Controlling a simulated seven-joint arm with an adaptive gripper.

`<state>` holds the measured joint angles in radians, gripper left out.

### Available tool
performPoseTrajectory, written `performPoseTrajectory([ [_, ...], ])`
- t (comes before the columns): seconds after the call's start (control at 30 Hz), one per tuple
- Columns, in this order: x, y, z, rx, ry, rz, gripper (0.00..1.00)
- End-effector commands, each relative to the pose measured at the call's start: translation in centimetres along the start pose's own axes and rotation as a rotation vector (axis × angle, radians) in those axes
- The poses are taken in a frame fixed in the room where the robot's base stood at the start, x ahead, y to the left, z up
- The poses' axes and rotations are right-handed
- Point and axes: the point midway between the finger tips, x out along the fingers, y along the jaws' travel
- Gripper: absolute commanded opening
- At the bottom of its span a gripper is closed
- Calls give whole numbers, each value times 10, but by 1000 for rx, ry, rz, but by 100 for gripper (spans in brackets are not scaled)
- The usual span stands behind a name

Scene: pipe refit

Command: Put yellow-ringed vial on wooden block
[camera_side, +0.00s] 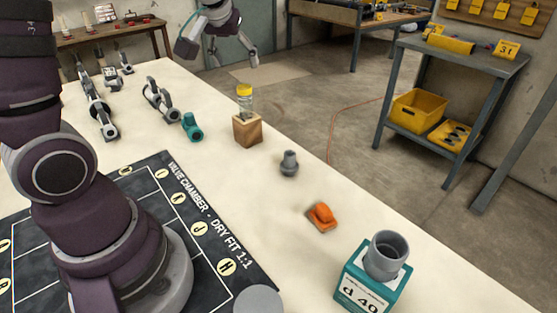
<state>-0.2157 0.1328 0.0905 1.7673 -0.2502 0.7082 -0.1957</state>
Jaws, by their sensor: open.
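The yellow-ringed vial (245,103) is a small clear vial with a yellow band at its top. It stands upright on top of the wooden block (247,131), a small brown cube on the pale table. My gripper (219,56) is at the top of the picture, above and a little left of the vial. Its two fingers are spread wide with nothing between them. It appears apart from the vial.
A teal fitting (192,126) and grey valve parts (158,101) lie left of the block. A grey fitting (289,163), an orange piece (321,217) and a teal box (371,283) with a grey socket (386,256) stand toward the front right. A black mat (205,225) lies at left.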

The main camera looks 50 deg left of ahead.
Motion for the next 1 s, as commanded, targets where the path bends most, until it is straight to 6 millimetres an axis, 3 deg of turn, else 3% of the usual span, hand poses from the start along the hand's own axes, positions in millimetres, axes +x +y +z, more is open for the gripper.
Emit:
performPoseTrajectory([
  [0.1,-41,19,42,165,-24,123,61],
  [0.2,-70,27,89,339,-44,224,61],
  [0.3,-86,27,131,490,-55,296,61],
  [0.4,-91,24,157,587,-60,334,61],
  [0.53,-92,23,168,626,-64,347,61],
  [1.0,-92,23,167,622,-63,345,61],
])
